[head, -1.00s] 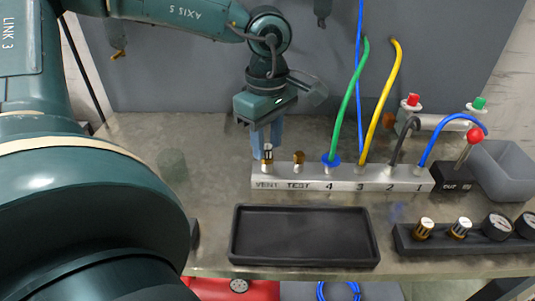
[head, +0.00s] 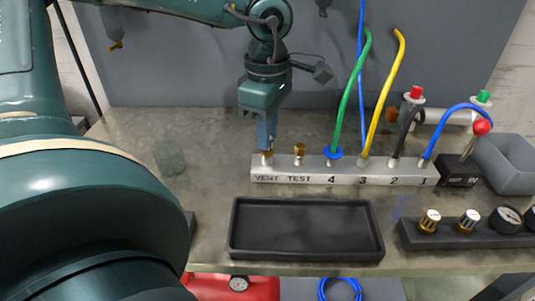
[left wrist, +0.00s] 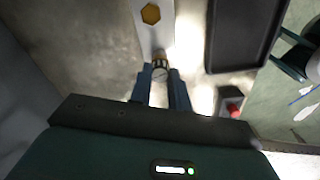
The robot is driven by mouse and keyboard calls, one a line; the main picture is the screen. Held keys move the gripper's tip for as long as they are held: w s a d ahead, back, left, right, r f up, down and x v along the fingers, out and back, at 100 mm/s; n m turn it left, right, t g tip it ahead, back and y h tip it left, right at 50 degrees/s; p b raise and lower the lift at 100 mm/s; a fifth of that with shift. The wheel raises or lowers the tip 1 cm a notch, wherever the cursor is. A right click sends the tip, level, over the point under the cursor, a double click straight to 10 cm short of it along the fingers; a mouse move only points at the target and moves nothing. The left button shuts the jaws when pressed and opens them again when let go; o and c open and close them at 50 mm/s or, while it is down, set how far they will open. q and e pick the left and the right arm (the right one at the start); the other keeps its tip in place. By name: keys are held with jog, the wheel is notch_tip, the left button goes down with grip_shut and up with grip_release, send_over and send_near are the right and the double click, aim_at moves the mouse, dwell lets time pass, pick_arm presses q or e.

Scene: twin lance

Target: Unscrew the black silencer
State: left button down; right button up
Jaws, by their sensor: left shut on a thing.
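My left gripper (head: 266,150) points down over the VENT end of the grey manifold block (head: 335,172). Its blue fingers are shut on the silencer (left wrist: 160,64) at the VENT port. In the left wrist view the silencer is a small brass-and-dark cylinder with a grey round end between the fingertips. My right gripper is not in view.
A brass plug (head: 299,150) stands at TEST, close beside my fingers. Green (head: 347,95), yellow (head: 383,95), black and blue hoses rise from the other ports. An empty black tray (head: 306,253) lies in front. A dark rack (head: 450,237) holds fittings and gauges. A grey bin (head: 505,165) stands right.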

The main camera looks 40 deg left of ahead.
pick_arm(q)
jog(key=n+b, duration=0.1)
jog(key=n, duration=0.1)
jog(key=n+b, duration=0.1)
jog(key=n, duration=0.1)
jog(key=n+b, duration=0.1)
jog(key=n, duration=0.1)
jog(key=shift+f, duration=0.3)
jog(key=n+b, duration=0.5)
jog(key=n, duration=0.6)
jog(key=shift+r, duration=0.1)
jog(key=shift+n+b, duration=0.6)
jog(key=shift+n, duration=0.5)
jog(key=shift+r+n, duration=0.1)
jog(key=shift+n, duration=0.7)
jog(key=shift+r+n, duration=0.15)
jog(key=shift+n, duration=0.45)
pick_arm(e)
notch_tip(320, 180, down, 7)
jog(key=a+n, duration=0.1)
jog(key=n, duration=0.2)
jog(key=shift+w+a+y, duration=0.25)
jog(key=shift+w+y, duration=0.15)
pick_arm(q)
jog(key=c, duration=1.5)
grip_release()
jog(key=shift+o, duration=0.2)
